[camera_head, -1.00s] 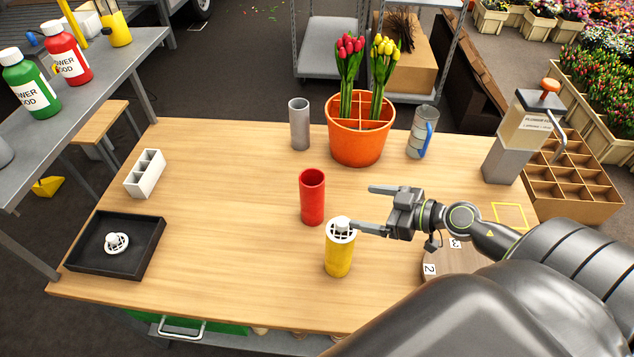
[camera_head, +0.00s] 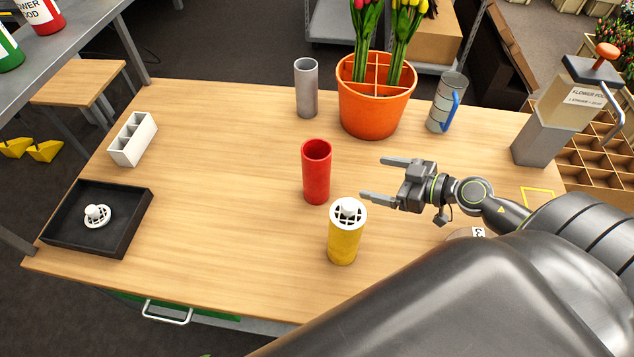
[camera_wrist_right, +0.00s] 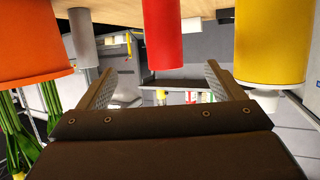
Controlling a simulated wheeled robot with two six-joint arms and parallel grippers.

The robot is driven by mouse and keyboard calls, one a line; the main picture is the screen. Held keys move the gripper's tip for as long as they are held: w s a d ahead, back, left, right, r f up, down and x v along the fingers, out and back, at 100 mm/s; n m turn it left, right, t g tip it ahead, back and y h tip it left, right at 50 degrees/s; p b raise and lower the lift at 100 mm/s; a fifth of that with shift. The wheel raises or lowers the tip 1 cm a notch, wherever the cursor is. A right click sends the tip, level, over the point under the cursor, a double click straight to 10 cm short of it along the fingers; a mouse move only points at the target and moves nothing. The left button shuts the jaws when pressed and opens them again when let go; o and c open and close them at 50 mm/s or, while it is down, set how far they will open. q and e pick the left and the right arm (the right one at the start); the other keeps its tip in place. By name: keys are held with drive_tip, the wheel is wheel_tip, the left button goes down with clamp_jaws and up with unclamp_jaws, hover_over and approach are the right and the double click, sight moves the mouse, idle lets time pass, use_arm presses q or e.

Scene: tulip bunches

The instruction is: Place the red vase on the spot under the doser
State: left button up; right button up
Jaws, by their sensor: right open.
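The red vase (camera_head: 316,172) stands upright and open-topped near the middle of the wooden table. My right gripper (camera_head: 372,178) is open and empty to the right of the vase, fingers pointing left toward it, with a gap between. In the right wrist view the red vase (camera_wrist_right: 163,32) hangs into the picture from the top, between and beyond the two fingers (camera_wrist_right: 158,82). The doser (camera_head: 565,105), a grey stand with a labelled container and orange knob, is at the table's right end. A yellow square outline (camera_head: 538,196) lies in front of it, partly hidden by my arm.
A yellow vase (camera_head: 344,243) with a white grid lid stands close in front of the red vase. A grey vase (camera_head: 306,90), an orange pot (camera_head: 372,108) with tulips and a grey jug (camera_head: 446,104) stand behind.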

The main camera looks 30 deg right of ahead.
sight(330, 171)
drive_tip(key=x, duration=0.8)
drive_tip(key=f+x, duration=0.1)
drive_tip(key=x, duration=0.3)
drive_tip(key=shift+w+f, duration=0.1)
drive_tip(key=shift+f, duration=0.1)
drive_tip(key=shift+a+x, duration=0.15)
drive_tip(key=shift+x, duration=1.2)
drive_tip(key=shift+a+x, duration=0.15)
drive_tip(key=shift+x, duration=1.2)
drive_tip(key=shift+s+r, duration=0.2)
drive_tip(key=shift+c, duration=0.7)
drive_tip(key=c, duration=1.1)
